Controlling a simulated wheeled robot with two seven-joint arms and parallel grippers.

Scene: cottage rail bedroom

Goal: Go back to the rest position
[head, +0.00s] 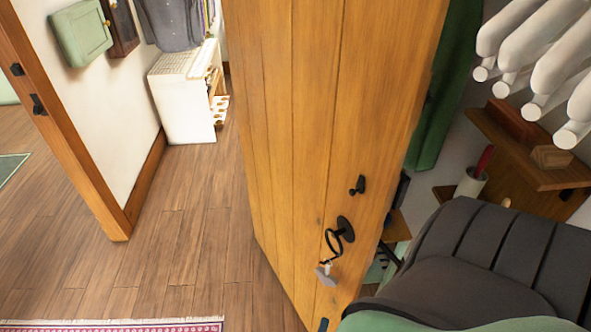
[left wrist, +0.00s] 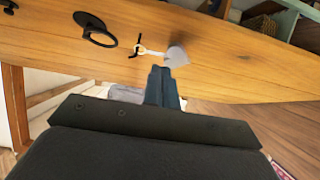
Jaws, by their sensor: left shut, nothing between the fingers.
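My left gripper (head: 322,324) shows only as a small dark tip at the bottom edge of the head view, just below the key's tag. In the left wrist view my left gripper (left wrist: 162,72) has its dark fingers together, with nothing between them. They point at the wooden door, close to a pale key tag (left wrist: 176,56) hanging by the lock. The tag also shows in the head view (head: 325,276), below a black ring handle (head: 340,236). I cannot tell whether the fingers touch the tag. My right gripper is not in view.
The plank door (head: 320,120) stands open in front of me. To its right are thick white tubes (head: 540,60) and a wooden shelf (head: 535,150). To its left are open wooden floor (head: 180,230), a door frame (head: 75,130) and a white cabinet (head: 185,100). A patterned rug (head: 120,325) lies at bottom left.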

